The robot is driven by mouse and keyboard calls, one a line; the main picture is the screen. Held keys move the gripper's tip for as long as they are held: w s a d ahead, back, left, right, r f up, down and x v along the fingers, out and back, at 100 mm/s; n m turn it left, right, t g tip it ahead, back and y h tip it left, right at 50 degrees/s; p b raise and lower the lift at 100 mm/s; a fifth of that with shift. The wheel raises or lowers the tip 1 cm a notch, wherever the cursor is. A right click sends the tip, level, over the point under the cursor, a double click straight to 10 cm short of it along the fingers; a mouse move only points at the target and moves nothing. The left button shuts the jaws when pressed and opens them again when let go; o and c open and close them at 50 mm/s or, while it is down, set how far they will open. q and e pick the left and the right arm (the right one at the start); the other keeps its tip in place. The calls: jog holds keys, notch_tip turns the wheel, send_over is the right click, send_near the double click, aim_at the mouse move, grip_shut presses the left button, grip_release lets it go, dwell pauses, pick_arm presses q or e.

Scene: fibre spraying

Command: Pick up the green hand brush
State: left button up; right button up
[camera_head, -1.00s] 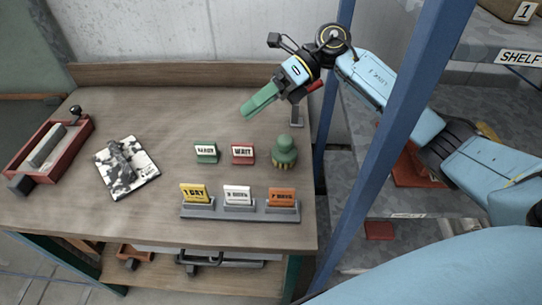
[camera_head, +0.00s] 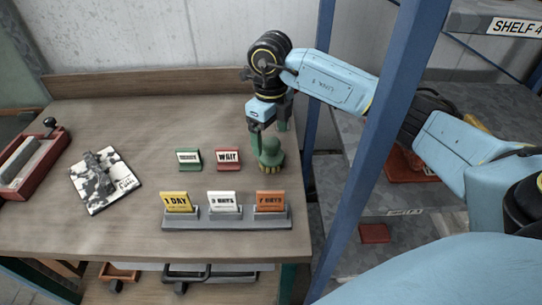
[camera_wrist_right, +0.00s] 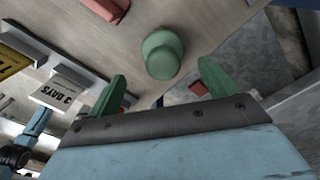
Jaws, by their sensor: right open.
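The green hand brush (camera_head: 270,153) stands upright on the right part of the wooden table, its round knob on top and yellowish bristles at the base. My right gripper (camera_head: 269,130) is open, pointing down, with its green fingers at the brush's knob. In the right wrist view the brush (camera_wrist_right: 162,54) shows from above, ahead of and between the two spread green fingertips of the gripper (camera_wrist_right: 168,78). I cannot tell whether a finger touches it.
A green sign (camera_head: 188,158) and a red WAIT sign (camera_head: 228,158) stand left of the brush. A grey rack (camera_head: 228,220) with yellow, white and orange cards lies in front. A blue shelf post (camera_head: 372,150) rises close on the right.

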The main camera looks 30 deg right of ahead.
aim_at(272, 141)
jog(key=f, duration=0.5)
jog(key=shift+w+d+f, duration=0.15)
jog(key=shift+d+f, duration=0.1)
jog(key=shift+f, duration=0.05)
jog(key=c, duration=1.1)
notch_tip(272, 141, up, 10)
jog(key=shift+r, duration=0.1)
jog(key=o, duration=0.4)
jog(key=shift+c, duration=1.4)
